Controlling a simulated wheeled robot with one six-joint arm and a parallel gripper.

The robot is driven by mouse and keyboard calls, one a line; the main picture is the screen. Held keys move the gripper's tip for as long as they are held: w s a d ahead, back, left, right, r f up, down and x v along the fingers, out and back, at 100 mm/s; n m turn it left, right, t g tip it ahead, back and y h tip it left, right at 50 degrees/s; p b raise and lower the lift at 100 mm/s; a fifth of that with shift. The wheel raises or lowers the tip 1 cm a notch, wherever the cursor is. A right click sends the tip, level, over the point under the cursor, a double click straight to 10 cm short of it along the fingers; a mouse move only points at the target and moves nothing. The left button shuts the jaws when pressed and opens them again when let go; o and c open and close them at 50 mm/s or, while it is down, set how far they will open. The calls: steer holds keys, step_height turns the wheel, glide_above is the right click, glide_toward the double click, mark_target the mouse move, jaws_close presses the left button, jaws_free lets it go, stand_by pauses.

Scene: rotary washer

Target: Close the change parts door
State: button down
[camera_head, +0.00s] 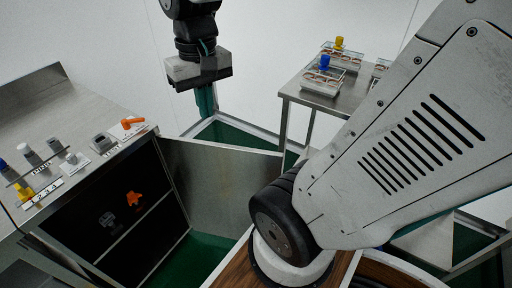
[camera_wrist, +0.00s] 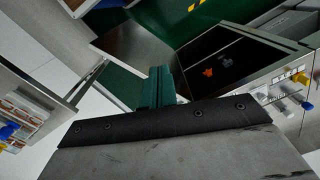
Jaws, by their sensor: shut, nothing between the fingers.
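The change parts door (camera_head: 222,187) is a flat steel panel. It stands open, swung out from the right edge of the cabinet front. The cabinet (camera_head: 90,165) has a dark opening with an orange part (camera_head: 134,198) and a grey part (camera_head: 107,219) inside. The door also shows in the wrist view (camera_wrist: 135,48), left of the dark opening (camera_wrist: 222,60). My gripper (camera_head: 205,112) has green fingers, shut and empty. It appears above and behind the door's upper edge in the head view. In the wrist view the fingertips (camera_wrist: 162,72) overlap the door's lower edge; contact cannot be told.
The cabinet top carries an orange handle (camera_head: 132,123) and several labelled knobs and switches at the left. A steel table (camera_head: 318,99) with trays of parts stands at the back right. My arm covers much of the right side. Green floor shows beyond the door.

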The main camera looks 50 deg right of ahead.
steer(key=w+d+f+m+g+y, duration=0.1)
steer(key=w+d+f+m, duration=0.25)
steer(key=d, duration=0.35)
steer(key=w+d+f+m+y, duration=0.1)
steer(key=w+d+f+m, duration=0.15)
steer(key=d+f, duration=0.35)
steer(key=s+d+f+m+y, duration=0.15)
steer(key=d+f+m, duration=0.25)
steer(key=d+f, duration=0.85)
steer(key=s+a+f, duration=0.3)
steer(key=a+f, duration=0.3)
steer(key=f, duration=0.1)
steer(key=shift+f+g, duration=0.3)
steer(key=shift+w, duration=0.1)
